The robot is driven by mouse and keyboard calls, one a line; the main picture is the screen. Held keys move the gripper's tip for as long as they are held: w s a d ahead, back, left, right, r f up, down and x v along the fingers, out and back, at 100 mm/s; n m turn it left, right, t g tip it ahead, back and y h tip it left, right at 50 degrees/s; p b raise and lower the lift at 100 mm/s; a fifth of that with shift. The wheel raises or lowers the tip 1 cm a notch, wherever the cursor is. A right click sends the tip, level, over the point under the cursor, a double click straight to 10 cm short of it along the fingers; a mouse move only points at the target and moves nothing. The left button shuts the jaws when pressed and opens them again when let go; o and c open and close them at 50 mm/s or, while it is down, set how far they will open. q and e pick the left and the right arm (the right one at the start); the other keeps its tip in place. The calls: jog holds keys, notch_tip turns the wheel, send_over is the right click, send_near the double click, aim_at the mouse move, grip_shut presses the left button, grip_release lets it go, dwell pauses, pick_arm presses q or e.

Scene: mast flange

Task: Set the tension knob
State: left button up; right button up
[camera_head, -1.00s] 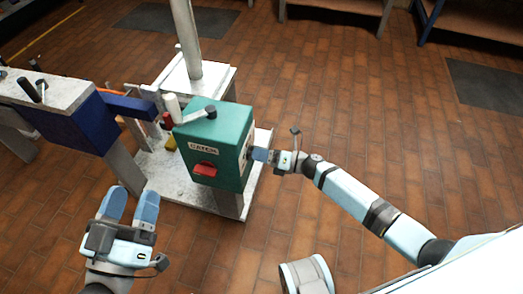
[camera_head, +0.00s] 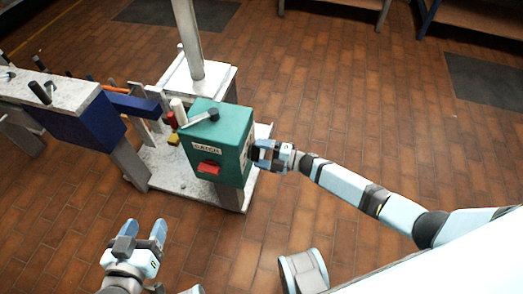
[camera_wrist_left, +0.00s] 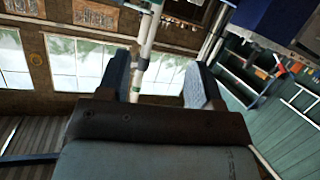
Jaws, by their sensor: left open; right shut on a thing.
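A green box (camera_head: 228,140) stands on a post, with a label and a red catch (camera_head: 208,168) on its front and a grey lever (camera_head: 200,118) on top. My right gripper (camera_head: 258,152) is at the box's right face, shut on a small dark part there that I take for the tension knob; the fingers hide most of it. My left gripper (camera_head: 145,235) is open and empty in front of the box, well apart from it. Its spread fingers also show in the left wrist view (camera_wrist_left: 158,82), with nothing between them.
A mast (camera_head: 188,40) rises behind the box from a pale block. A blue beam (camera_head: 135,104) and a pale-topped bench (camera_head: 60,92) stand to the left. Red and yellow parts sit beside the box. The tiled floor to the right is open.

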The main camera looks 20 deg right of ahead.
pick_arm(q)
jog(key=shift+s+a+f+g+y+p, duration=0.25)
jog(key=shift+s+a+f+g, duration=0.05)
jog(key=shift+f, duration=0.25)
jog(key=shift+s+a+f+g+y+p, duration=0.2)
jog(key=shift+s+a+f+g+y, duration=0.1)
jog(key=shift+f, duration=0.25)
pick_arm(e)
jog(key=shift+m, duration=1.3)
jog(key=o, duration=0.9)
pick_arm(q)
jog(key=shift+w, duration=0.1)
jog(key=shift+a+f+p, duration=0.1)
jog(key=shift+a+p, duration=0.1)
jog(key=shift+p, duration=0.65)
pick_arm(e)
jog(key=v, duration=1.3)
jog(key=shift+s+d, duration=0.25)
jog(key=shift+d, duration=0.1)
